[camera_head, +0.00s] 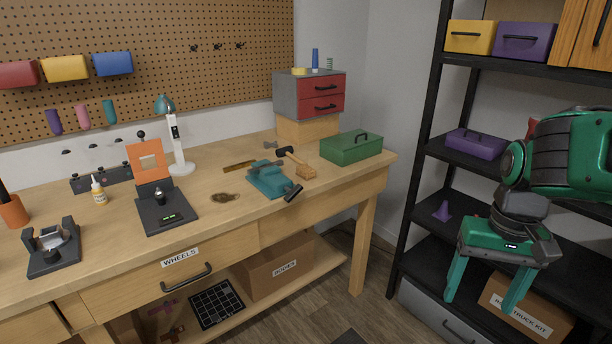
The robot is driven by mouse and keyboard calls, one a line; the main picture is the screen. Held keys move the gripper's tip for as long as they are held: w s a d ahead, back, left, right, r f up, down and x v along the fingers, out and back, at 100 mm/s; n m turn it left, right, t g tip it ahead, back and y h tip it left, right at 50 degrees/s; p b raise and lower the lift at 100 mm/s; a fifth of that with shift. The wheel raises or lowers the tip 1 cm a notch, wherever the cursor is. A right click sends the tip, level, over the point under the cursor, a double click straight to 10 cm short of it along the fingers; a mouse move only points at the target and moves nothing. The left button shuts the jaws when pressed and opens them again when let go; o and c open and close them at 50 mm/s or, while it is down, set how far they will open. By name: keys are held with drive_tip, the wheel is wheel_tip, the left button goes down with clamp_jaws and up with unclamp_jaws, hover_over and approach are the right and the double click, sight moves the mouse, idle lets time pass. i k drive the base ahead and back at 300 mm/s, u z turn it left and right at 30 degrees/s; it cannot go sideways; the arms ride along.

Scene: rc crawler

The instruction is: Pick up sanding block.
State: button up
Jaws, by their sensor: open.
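My gripper (481,304) is at the right, in front of the black shelf rack. Its two green fingers point down, spread apart, with nothing between them. I cannot clearly make out a sanding block. A small tan block-like piece (304,173) lies on the workbench at the handle end of a black-headed mallet (284,151); whether it is the sanding block or part of the mallet, I cannot tell. My gripper is well to the right of the bench and apart from everything on it.
The wooden workbench (226,224) holds a teal vise (268,180), a green toolbox (351,148), a lamp (181,150) and a black stand with an orange frame (165,208). The black rack (420,150) carries purple boxes and cartons. Some floor (321,300) is clear.

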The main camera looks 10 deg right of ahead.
sight(307, 173)
drive_tip(key=u, duration=0.6)
drive_tip(key=i, duration=1.5)
